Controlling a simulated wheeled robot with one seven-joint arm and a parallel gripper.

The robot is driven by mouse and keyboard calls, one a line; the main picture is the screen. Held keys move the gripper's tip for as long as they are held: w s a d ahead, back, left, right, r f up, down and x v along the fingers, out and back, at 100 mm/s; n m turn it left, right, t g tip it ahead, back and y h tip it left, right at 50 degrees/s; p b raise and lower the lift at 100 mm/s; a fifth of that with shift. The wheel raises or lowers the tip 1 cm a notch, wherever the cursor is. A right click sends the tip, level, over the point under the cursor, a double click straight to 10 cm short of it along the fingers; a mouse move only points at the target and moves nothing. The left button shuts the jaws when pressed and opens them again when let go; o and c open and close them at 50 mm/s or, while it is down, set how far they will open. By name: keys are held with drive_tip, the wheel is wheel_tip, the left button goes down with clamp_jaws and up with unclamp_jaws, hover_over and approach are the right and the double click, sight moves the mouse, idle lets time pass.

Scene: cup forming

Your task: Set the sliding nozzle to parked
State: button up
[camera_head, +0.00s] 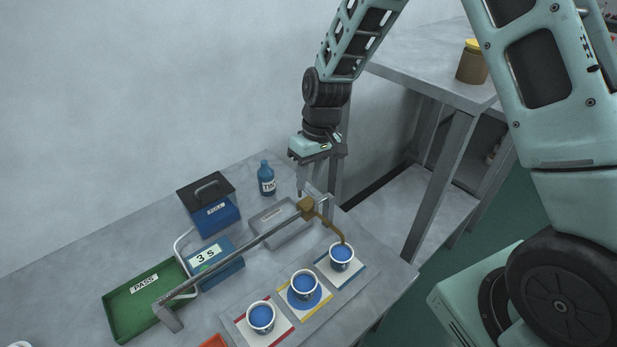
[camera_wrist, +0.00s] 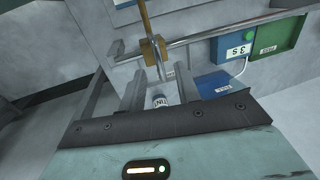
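The sliding nozzle has a brass block (camera_head: 307,207) on a metal rail (camera_head: 235,252), near the rail's right end. Its curved brass tube (camera_head: 327,221) reaches down to the rightmost cup (camera_head: 342,257), which holds blue and sits on a blue-edged card. My gripper (camera_head: 316,188) is above and just behind the block, pointing down. In the wrist view, its two fingers (camera_wrist: 154,70) are apart with nothing gripped. The brass block (camera_wrist: 152,50) appears just beyond the fingertips; contact cannot be told.
A blue bottle (camera_head: 266,182) stands behind the rail, beside a grey tray (camera_head: 268,217). A dark-lidded blue box (camera_head: 212,212), a blue "3 s" box (camera_head: 221,266) and a green PASS tray (camera_head: 122,318) are leftward. Two more blue-filled cups (camera_head: 305,283) (camera_head: 261,316) stand in front.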

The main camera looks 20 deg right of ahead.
drive_tip(key=shift+a+f, duration=0.15)
drive_tip(key=shift+f, duration=0.65)
drive_tip(key=shift+c, duration=0.3)
clamp_jaws()
drive_tip(key=s+a, duration=0.3)
drive_tip(key=a, duration=0.8)
drive_tip(key=s+a, duration=0.4)
drive_tip(key=a, duration=0.7)
drive_tip(key=s+a, duration=0.4)
drive_tip(key=a, duration=0.7)
drive_tip(key=shift+a+b, duration=0.15)
drive_tip(key=shift+b, duration=0.15)
drive_tip(key=shift+r, duration=0.1)
drive_tip(key=shift+o, duration=0.3)
unclamp_jaws()
drive_tip(key=shift+a, duration=0.1)
